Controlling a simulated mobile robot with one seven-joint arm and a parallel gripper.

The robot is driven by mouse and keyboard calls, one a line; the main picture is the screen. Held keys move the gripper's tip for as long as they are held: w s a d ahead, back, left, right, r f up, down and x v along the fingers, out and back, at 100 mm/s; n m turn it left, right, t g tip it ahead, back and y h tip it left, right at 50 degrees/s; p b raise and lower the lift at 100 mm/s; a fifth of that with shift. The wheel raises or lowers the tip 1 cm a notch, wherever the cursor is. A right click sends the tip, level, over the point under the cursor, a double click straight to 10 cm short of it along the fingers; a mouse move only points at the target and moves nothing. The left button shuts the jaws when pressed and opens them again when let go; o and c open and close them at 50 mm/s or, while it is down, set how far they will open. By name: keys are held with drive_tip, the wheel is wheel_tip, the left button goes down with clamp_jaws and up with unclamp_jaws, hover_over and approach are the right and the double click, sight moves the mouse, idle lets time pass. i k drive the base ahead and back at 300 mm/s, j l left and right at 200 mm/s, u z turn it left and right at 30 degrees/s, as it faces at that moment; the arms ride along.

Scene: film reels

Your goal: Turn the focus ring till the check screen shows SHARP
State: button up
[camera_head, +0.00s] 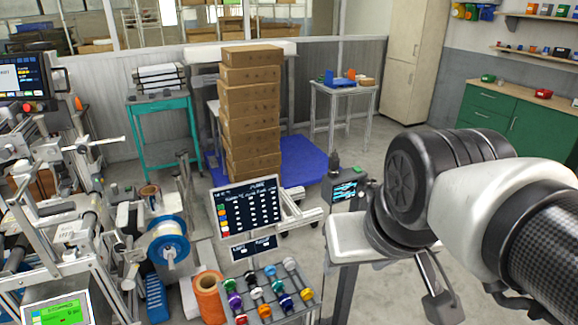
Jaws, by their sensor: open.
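I cannot make out a focus ring for certain in the head view. Several screens show, and I cannot tell which is the check screen. A green-lit screen (58,309) is at the bottom left, its text too small to read. A dark screen with rows of white text (252,207) stands at the centre. A small dark device with a lit screen (346,190) is right of it. A blue-lit monitor (19,77) is at the upper left. My arm fills the right side; its gripper does not show clearly in this view.
Machinery with rollers and a blue-rimmed reel (168,244) fills the left. An orange roll (208,298) and a rack of coloured spools (267,296) stand at bottom centre. Stacked brown boxes (250,115) stand behind.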

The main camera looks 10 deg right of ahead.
sight(66, 172)
drive_tip(key=i+j, duration=0.1)
drive_tip(key=j, duration=0.95)
drive_tip(key=i+j, duration=0.15)
drive_tip(key=j, duration=0.4)
drive_tip(key=i+j, duration=0.1)
drive_tip(key=j, duration=0.45)
drive_tip(key=i+j, duration=0.1)
drive_tip(key=j, duration=0.95)
drive_tip(key=i+u, duration=0.05)
